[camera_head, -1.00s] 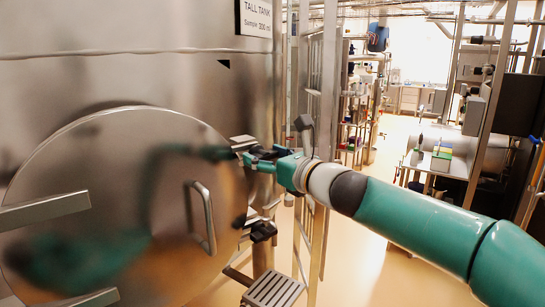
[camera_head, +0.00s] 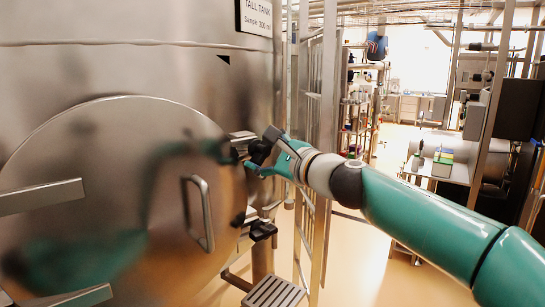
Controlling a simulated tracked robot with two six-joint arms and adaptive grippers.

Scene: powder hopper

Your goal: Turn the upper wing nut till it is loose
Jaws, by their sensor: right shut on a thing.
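My right gripper (camera_head: 258,157) is at the right rim of the round tank door (camera_head: 110,215), at the upper clamp (camera_head: 242,137). It is shut on the upper wing nut, which its fingers and the clamp mostly hide. How loose the nut is cannot be seen. The lower wing nut (camera_head: 263,230) is dark and sits on the lower clamp, below my gripper and apart from it. My left gripper is not in view.
A curved handle (camera_head: 207,212) stands out from the door, left of my gripper. A metal frame post (camera_head: 327,130) rises just behind my right wrist. A grated step (camera_head: 273,292) is below. Shelves and a bench (camera_head: 440,170) stand farther back.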

